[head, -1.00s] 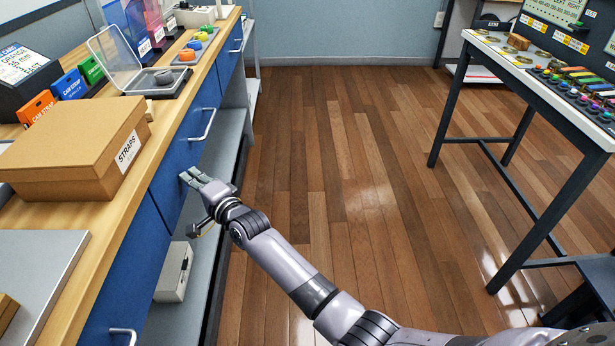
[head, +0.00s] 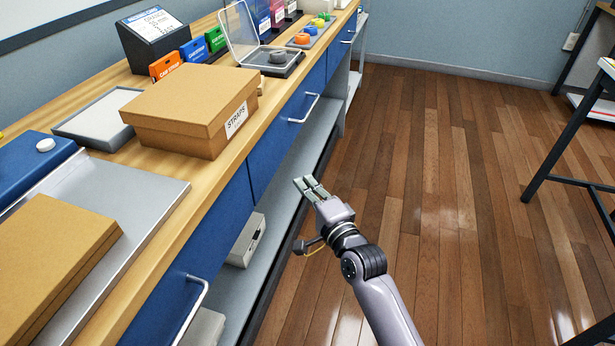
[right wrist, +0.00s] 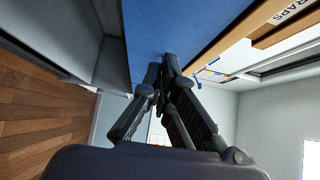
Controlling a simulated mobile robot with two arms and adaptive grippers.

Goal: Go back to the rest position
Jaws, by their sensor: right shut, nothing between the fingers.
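My right gripper (head: 311,188) is in the middle of the head view, in front of the blue drawer fronts and over the edge of the open lower shelf. Its fingers are shut with nothing between them. In the right wrist view, the same gripper (right wrist: 166,65) has its fingertips together, close to a blue drawer front (right wrist: 155,30). I cannot tell whether they touch it. My left gripper is not in view.
The wooden bench (head: 215,180) holds a cardboard STRAPS box (head: 180,105), a grey tray (head: 100,115), a metal plate (head: 125,195) with a flat cardboard box (head: 50,265), and a clear-lidded case (head: 275,62). Drawer handles (head: 305,108) stick out. The wooden floor (head: 450,190) is clear; a table (head: 570,180) stands right.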

